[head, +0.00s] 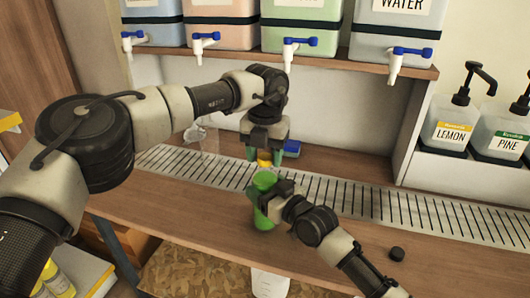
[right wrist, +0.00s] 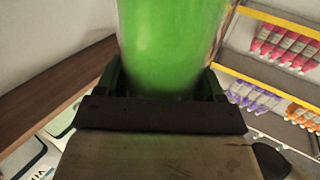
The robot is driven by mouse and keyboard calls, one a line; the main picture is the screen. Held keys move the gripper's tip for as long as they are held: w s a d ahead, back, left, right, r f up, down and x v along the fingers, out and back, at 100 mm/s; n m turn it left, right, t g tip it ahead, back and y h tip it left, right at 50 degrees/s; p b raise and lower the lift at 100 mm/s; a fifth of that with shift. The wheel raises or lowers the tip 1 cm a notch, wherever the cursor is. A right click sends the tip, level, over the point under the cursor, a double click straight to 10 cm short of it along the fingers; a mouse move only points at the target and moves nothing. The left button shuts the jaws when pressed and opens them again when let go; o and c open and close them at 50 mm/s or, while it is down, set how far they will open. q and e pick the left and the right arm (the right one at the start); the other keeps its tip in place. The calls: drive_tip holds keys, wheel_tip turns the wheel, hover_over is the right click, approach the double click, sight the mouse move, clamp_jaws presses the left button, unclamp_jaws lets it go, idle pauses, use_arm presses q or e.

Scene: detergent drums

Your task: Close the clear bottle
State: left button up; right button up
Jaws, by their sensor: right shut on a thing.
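The clear bottle (head: 264,208), filled with green, stands about upright at the middle of the counter in the head view. It also fills the upper middle of the right wrist view (right wrist: 172,45). My right gripper (head: 272,196) is shut on its side. A small yellow piece (head: 264,163) shows just above the bottle's top; I cannot tell whether it is seated on the neck. My left gripper (head: 265,154) points down above the bottle, its fingers apart on either side of the yellow piece.
A slotted metal drain strip (head: 335,198) runs along the counter (head: 190,215). Drums with blue-handled taps, one marked WATER (head: 398,25), stand on a shelf above. A blue object (head: 291,148) sits behind my left gripper. Lemon (head: 452,125) and pine (head: 503,135) pump bottles stand at right.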

use_arm(q)
drive_tip(key=c, duration=0.8)
drive_tip(key=o, duration=1.1)
wheel_tip(320, 180, up, 12)
use_arm(e)
drive_tip(key=o, duration=1.8)
